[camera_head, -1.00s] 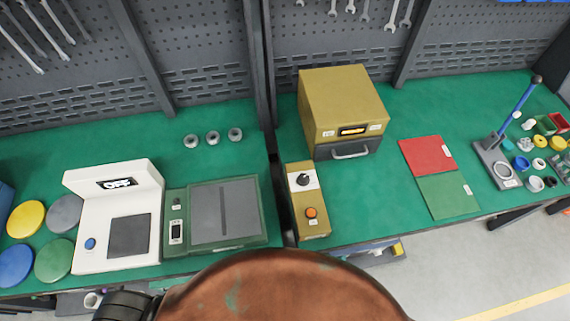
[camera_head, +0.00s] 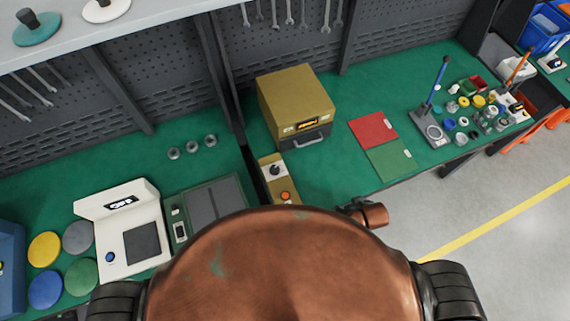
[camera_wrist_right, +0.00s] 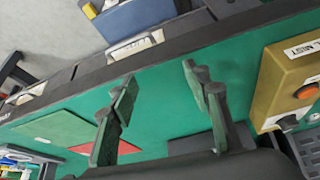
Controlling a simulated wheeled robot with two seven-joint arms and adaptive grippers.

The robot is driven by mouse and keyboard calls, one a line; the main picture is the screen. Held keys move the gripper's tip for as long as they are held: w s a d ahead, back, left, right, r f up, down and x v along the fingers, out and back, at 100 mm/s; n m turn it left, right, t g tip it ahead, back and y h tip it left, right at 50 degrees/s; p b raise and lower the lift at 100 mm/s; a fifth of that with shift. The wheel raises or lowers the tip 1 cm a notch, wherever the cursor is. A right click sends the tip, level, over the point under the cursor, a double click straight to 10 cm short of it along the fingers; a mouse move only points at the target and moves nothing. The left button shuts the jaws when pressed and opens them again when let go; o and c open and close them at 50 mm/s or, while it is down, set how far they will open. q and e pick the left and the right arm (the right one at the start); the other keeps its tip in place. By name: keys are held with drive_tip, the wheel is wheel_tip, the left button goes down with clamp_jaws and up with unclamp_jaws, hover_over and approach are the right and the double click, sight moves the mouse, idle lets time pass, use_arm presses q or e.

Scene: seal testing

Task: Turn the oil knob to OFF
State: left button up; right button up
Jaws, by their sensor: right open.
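The oil control box is a narrow tan box (camera_head: 268,192) with a black knob (camera_head: 275,170) on a white plate and an orange button (camera_head: 286,196). It stands at the bench's front in the head view, its lower part hidden by my copper body. In the right wrist view the box (camera_wrist_right: 275,85) is at the right edge, with a label ending in "MIST", the orange button and part of the dark knob (camera_wrist_right: 290,122). My right gripper (camera_wrist_right: 160,88) is open and empty over the green bench, left of the box and apart from it. My left gripper is out of view.
A tan oven-like unit (camera_head: 299,97) stands behind the box. Red (camera_head: 372,130) and green (camera_head: 388,159) mats lie to its right. A white device (camera_head: 121,205) and a green-framed panel (camera_head: 178,222) are at left. Green bench surface between box and mats is clear.

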drive_tip(key=w+a+r+n+t+y+p, duration=0.1)
drive_tip(key=w+a+r+p, duration=0.2)
drive_tip(key=r, duration=0.4)
drive_tip(key=n+t+y, duration=0.1)
drive_tip(key=n+y, duration=0.3)
approach(275, 168)
drive_tip(key=shift+w+a+f+b, duration=0.2)
drive_tip(key=shift+w+f+b, duration=0.05)
drive_tip(key=shift+f+b, duration=0.15)
drive_tip(key=x, duration=0.6)
drive_tip(key=shift+w+a+f, duration=0.35)
drive_tip(key=shift+w+f, duration=0.05)
drive_tip(key=shift+f, duration=0.1)
drive_tip(key=c, duration=1.2)
drive_tip(key=shift+o, duration=0.2)
